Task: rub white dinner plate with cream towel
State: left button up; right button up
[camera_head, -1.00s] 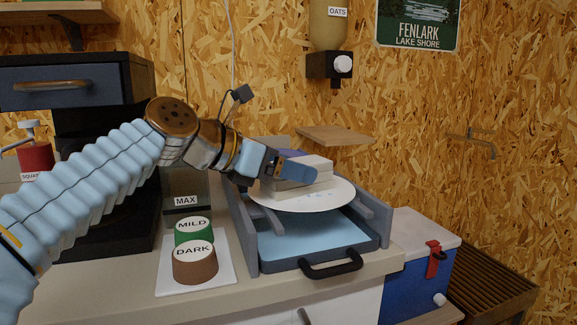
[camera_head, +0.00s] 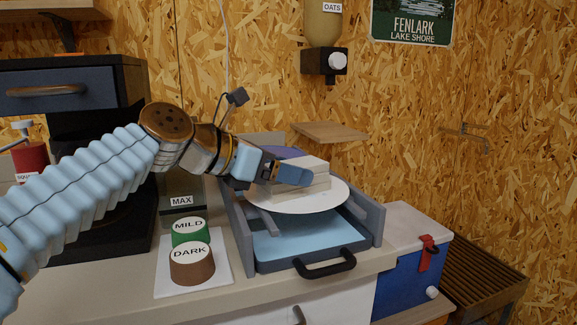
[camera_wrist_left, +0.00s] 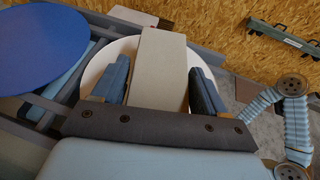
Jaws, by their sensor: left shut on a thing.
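The white dinner plate (camera_head: 312,204) lies across the top of a grey rack-like tray holder in the head view. It also shows as a pale disc in the left wrist view (camera_wrist_left: 97,68). The cream towel (camera_head: 316,166) is a folded block on top of the plate. In the left wrist view the towel (camera_wrist_left: 161,65) runs between the two blue fingers. My left gripper (camera_head: 288,177) is shut on the towel, over the plate; it partly hides both. No marks show on the visible part of the plate. My right gripper is not in view.
The grey holder (camera_head: 374,222) has raised side walls and a black-handled blue tray (camera_head: 310,238). A blue plate (camera_wrist_left: 40,45) is beside the white one. Green and brown lidded pots (camera_head: 192,262) stand at front left. A blue cooler (camera_head: 405,267) is at right.

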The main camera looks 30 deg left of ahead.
pick_arm(q)
jog(key=shift+w+a, duration=0.25)
jog(key=shift+a, duration=0.05)
jog(key=shift+w+d, duration=0.55)
jog(key=shift+w, duration=0.1)
jog(key=shift+s+d, duration=1)
jog(key=shift+d, duration=0.2)
jog(key=shift+s+d, duration=0.2)
jog(key=shift+w+a, duration=1.25)
jog(key=shift+a, duration=0.15)
jog(key=shift+r, duration=0.1)
jog(key=shift+r, duration=2.95)
